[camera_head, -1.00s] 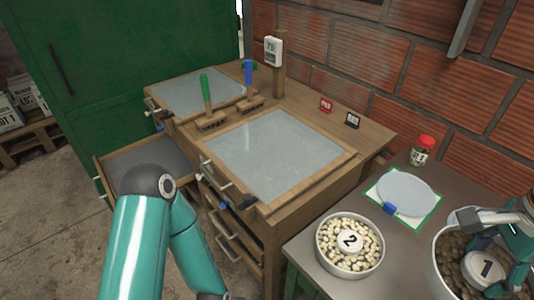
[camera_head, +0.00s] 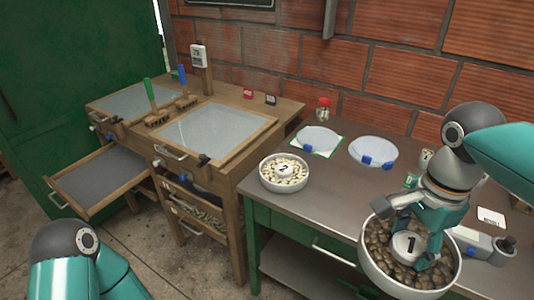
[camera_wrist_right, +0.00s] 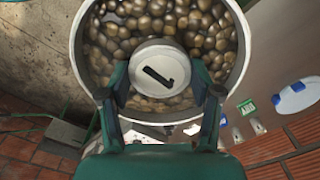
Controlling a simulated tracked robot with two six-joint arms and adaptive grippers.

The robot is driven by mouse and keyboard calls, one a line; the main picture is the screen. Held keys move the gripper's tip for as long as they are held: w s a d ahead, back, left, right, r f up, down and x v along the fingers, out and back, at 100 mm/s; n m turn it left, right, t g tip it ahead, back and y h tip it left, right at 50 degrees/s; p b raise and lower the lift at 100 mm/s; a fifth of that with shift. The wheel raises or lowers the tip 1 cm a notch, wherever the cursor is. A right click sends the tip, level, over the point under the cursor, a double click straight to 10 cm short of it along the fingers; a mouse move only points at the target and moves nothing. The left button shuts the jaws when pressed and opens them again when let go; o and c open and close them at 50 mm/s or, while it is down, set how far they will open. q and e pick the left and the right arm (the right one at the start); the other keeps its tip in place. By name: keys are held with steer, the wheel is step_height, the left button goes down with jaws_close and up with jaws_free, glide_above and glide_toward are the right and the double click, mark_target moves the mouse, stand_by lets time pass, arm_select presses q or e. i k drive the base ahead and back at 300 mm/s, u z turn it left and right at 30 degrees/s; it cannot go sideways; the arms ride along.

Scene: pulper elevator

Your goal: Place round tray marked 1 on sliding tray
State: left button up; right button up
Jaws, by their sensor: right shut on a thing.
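The round tray marked 1 (camera_head: 370,275) is a white bowl of brown beans with a central knob labelled 1 (camera_head: 411,244). My right gripper (camera_head: 412,240) is shut on that knob; the tray overlaps the table's front edge in the head view and looks held above it. The wrist view shows the tray (camera_wrist_right: 238,60) level, the two fingers (camera_wrist_right: 164,98) on either side of the knob. The sliding tray (camera_head: 100,178), a grey-bottomed wooden drawer, is pulled out at the left of the wooden cabinet. My left gripper is out of view.
A round tray marked 2 (camera_head: 262,178) with pale beans stands on the table (camera_head: 310,205). Behind it are two pale discs with blue clips (camera_head: 318,137) (camera_head: 373,150) and a red-lidded jar (camera_head: 323,110). Green- and blue-handled brushes (camera_head: 150,95) (camera_head: 182,76) stand on the cabinet top.

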mark_target(96, 185)
steer(key=u, duration=0.85)
steer(key=i, duration=0.9)
steer(key=u, duration=1.15)
steer(key=i, duration=2.15)
steer(key=z, duration=0.2)
